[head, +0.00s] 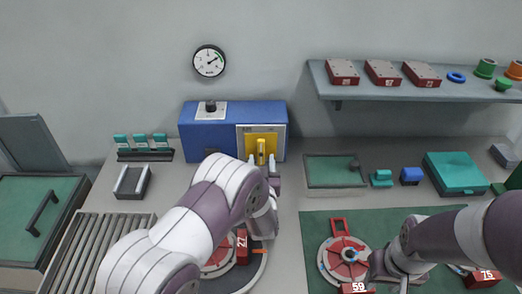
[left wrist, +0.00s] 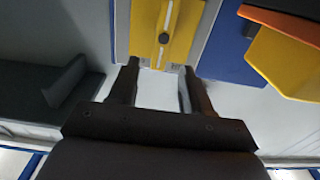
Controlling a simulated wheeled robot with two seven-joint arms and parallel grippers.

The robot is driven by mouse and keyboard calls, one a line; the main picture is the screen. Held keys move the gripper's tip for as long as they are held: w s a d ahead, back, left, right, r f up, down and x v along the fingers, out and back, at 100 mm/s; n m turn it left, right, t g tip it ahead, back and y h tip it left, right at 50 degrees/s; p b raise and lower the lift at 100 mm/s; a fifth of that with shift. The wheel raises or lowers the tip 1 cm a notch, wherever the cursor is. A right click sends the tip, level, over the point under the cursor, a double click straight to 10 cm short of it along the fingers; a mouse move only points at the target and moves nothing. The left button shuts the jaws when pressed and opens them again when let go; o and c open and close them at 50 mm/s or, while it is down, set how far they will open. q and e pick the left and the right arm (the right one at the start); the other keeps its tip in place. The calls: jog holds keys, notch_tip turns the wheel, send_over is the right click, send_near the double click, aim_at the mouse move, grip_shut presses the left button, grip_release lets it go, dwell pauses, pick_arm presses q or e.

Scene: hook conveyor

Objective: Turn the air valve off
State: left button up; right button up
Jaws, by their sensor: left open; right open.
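A blue box (head: 208,140) stands against the wall. On its front is a yellow panel (head: 272,141) with an upright yellow handle (head: 261,151), which looks like the air valve. In the left wrist view the yellow handle (left wrist: 165,30) shows at the top, ahead of my fingers. My left gripper (head: 262,167) is open just in front of the panel, its fingertips on either side of the handle's lower end; I cannot tell whether they touch it. My right gripper (head: 388,281) is low over the green mat beside a round red fixture; its fingers are hard to make out.
A round gauge (head: 209,61) hangs on the wall above the box. A shelf (head: 420,92) with red blocks is at the right. A roller conveyor (head: 90,250) is at the left.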

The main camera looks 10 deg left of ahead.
aim_at(261, 148)
pick_arm(q)
jog(key=w, duration=0.3)
jog(key=w+a+p, duration=0.1)
jog(key=w, duration=0.2)
jog(key=shift+a+r, duration=0.1)
jog(key=shift+r, duration=0.05)
jog(key=shift+w+a, duration=0.15)
jog(key=shift+w, duration=0.45)
jog(key=shift+s, duration=0.1)
grip_shut()
